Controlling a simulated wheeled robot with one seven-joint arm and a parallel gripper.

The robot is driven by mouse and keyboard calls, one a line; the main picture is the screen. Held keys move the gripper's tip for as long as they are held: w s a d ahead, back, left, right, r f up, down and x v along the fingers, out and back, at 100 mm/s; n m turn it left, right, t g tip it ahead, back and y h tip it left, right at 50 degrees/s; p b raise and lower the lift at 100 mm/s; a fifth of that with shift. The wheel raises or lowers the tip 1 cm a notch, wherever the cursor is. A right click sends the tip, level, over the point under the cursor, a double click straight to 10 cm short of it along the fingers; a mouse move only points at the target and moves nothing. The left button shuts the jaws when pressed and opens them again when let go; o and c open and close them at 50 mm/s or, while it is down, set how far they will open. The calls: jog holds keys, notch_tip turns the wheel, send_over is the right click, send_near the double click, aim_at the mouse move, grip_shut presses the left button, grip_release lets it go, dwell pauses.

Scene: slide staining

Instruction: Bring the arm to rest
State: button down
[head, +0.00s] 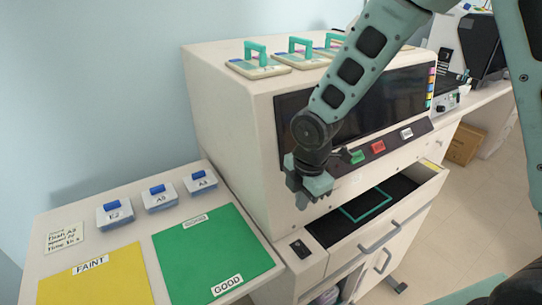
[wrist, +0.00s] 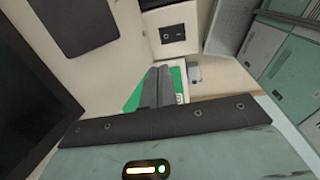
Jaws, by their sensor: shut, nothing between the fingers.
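My arm comes down from the upper right in the head view, in front of the big cream staining machine (head: 228,110). My gripper (head: 302,200) hangs above the left end of the machine's open drawer (head: 318,262). In the wrist view its two dark fingers (wrist: 158,75) lie together with nothing between them. The fingertips are small and hard to make out in the head view.
A side table on the left holds a yellow FAINT mat (head: 95,285), a green GOOD mat (head: 210,255), several blue-lidded boxes (head: 158,198) and a note (head: 63,238). The drawer holds a teal frame (head: 366,206). Green-handled racks (head: 257,62) stand on the machine.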

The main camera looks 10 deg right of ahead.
jog(key=s+a+r+m, duration=0.1)
jog(key=s+r+m, duration=0.2)
jog(key=s, duration=0.4)
jog(key=s+a+r+m, duration=0.2)
jog(key=s+r+m, duration=0.2)
jog(key=s+m, duration=0.2)
jog(key=s+a+r+m+g, duration=0.1)
jog(key=s+r+m, duration=0.3)
jog(key=s, duration=0.4)
jog(key=shift+s+a+m, duration=0.2)
jog(key=shift+a+m, duration=0.3)
jog(key=shift+r, duration=0.1)
